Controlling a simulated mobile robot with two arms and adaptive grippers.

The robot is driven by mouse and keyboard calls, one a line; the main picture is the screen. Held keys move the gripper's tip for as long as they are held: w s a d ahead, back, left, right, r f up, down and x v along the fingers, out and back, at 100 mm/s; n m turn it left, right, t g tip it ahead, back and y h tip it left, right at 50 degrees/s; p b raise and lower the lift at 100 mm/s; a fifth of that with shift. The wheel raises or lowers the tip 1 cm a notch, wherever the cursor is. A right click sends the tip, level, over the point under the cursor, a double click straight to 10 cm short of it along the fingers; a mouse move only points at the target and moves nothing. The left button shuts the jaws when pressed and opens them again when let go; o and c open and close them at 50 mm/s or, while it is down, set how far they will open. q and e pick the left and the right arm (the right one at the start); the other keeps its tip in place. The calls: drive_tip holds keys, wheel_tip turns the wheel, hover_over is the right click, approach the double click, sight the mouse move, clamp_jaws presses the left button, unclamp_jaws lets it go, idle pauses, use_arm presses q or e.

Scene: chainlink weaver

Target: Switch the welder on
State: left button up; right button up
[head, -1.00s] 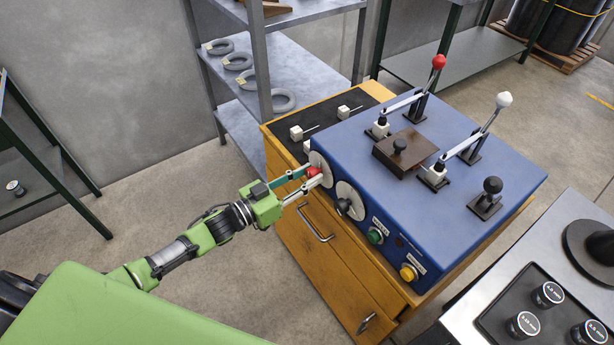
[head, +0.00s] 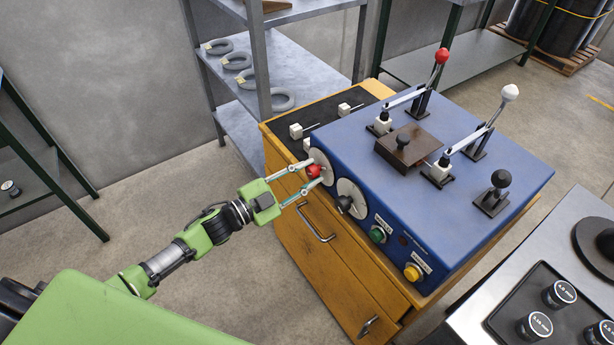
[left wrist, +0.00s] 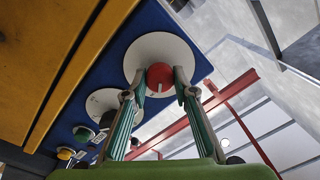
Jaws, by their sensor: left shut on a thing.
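The welder is a blue box (head: 345,135) on a wooden cabinet (head: 310,240). On its front face, a red knob (head: 314,172) sits on a pale round dial plate (head: 325,167). My left gripper (head: 313,171) is shut on this red knob. In the left wrist view, the red knob (left wrist: 160,77) lies between the two fingertips, in front of the plate (left wrist: 155,48). Beside it on the same face are a black knob on a second plate (head: 344,203), a green button (head: 378,234) and a yellow button (head: 413,271). My right gripper is out of view.
Levers with a red ball (head: 442,55) and a white ball (head: 510,92) rise from the welder top. A metal bench with spools (head: 535,327) stands at the lower right. A shelf with grey coils (head: 281,99) stands behind.

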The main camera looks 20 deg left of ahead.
use_arm(q)
drive_tip(key=shift+m+b, duration=0.3)
drive_tip(key=shift+m, duration=0.7)
drive_tip(key=o, duration=1.1)
drive_tip(key=v, duration=1.2)
